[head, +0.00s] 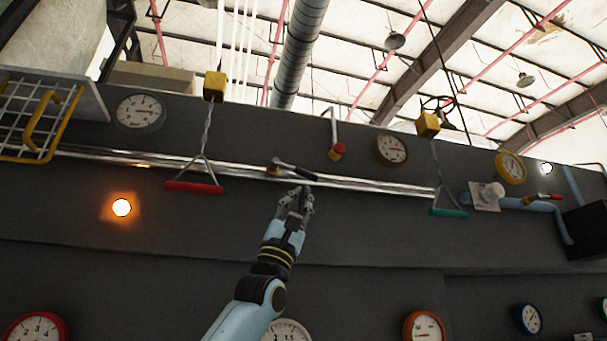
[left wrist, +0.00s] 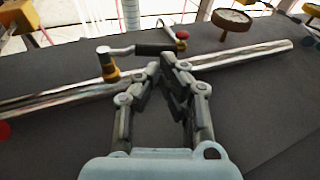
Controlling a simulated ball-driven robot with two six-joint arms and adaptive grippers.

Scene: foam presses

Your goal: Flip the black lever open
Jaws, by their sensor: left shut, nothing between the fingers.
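The black lever (head: 297,171) sits on the silver horizontal pipe (head: 370,185) on the dark wall. It has a yellow base at its left end, and its black handle points right and slightly down. In the left wrist view the lever (left wrist: 155,48) shows just beyond my fingertips, with its yellow base (left wrist: 110,73) on the pipe at left. My left gripper (head: 297,193) is shut and empty, just below the handle's right part. Whether the fingertips touch the lever I cannot tell. My right gripper is not in view.
A red pull handle (head: 194,187) hangs left of the lever and a green one (head: 449,212) hangs to the right. A red-knobbed pipe (head: 337,150) stands above right. Round gauges (head: 140,112) and a glowing orange lamp (head: 121,207) are on the wall. The wall below the pipe is mostly clear.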

